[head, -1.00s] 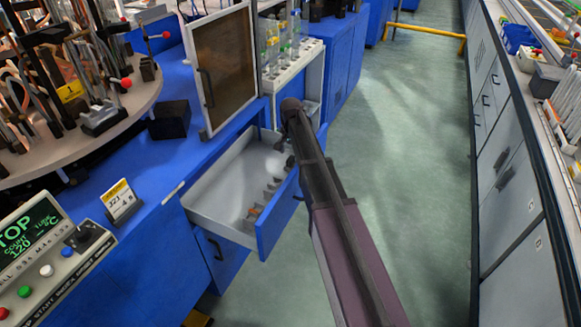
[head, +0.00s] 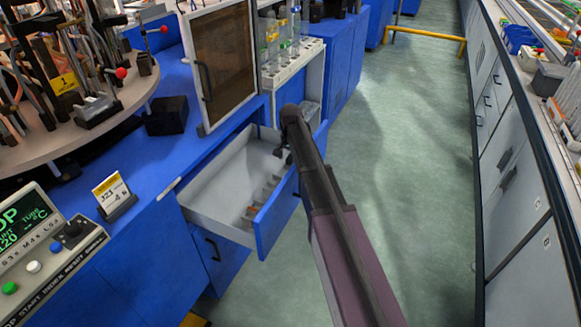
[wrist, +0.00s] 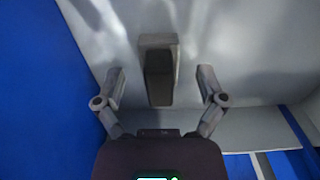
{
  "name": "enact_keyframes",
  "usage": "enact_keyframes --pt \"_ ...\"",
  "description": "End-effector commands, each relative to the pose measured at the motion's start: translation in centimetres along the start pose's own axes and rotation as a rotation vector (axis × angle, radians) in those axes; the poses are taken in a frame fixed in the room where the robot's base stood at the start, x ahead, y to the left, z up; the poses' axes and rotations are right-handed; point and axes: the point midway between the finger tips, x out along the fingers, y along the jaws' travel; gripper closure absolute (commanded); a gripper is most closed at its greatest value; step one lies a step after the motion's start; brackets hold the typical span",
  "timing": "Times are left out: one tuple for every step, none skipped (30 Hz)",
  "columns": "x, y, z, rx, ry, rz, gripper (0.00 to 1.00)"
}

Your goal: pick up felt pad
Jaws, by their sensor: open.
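A small grey-brown block (wrist: 159,78), which I take to be the felt pad, shows in the wrist view against the pale drawer floor. It has a lighter grey end and a darker face. My gripper (wrist: 160,76) is open, with one finger on each side of the block and a gap on both sides. Whether the fingers are at its height I cannot tell. In the head view my gripper (head: 283,157) is over the far right part of the open drawer (head: 225,185). My own arm hides much of that part, and I cannot make out the pad there.
The drawer's blue front (head: 276,215) is pulled out into the aisle. Several small items or dividers (head: 262,200) line its inner front side. A framed brown door (head: 222,65) stands open above the drawer, next to a bottle rack (head: 292,62). The green floor is clear.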

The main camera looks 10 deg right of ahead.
Motion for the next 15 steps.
enact_keyframes --pt "0.67 0.01 -0.01 0.000 0.000 0.000 0.10" --pt "0.81 0.01 -0.01 0.000 0.000 0.000 0.10" --pt "0.96 0.01 -0.01 0.000 0.000 0.000 0.10" --pt "1.04 0.01 -0.01 0.000 0.000 0.000 0.10" --pt "1.11 0.01 -0.01 0.000 0.000 0.000 0.10" --pt "1.17 0.02 -0.01 0.000 0.000 0.000 0.10" --pt "1.19 0.02 -0.01 0.000 0.000 0.000 0.10" --pt "1.20 0.01 -0.02 0.000 0.000 0.000 0.10" --pt "1.19 0.02 -0.01 0.000 0.000 0.000 0.10" --pt "1.18 0.02 -0.01 0.000 0.000 0.000 0.10" --pt "1.17 0.02 -0.01 0.000 0.000 0.000 0.10" --pt "1.15 0.02 -0.01 0.000 0.000 0.000 0.10" --pt "1.14 0.02 -0.01 0.000 0.000 0.000 0.10" --pt "1.14 0.02 -0.01 0.000 0.000 0.000 0.10" --pt "1.14 0.02 -0.01 0.000 0.000 0.000 0.10"
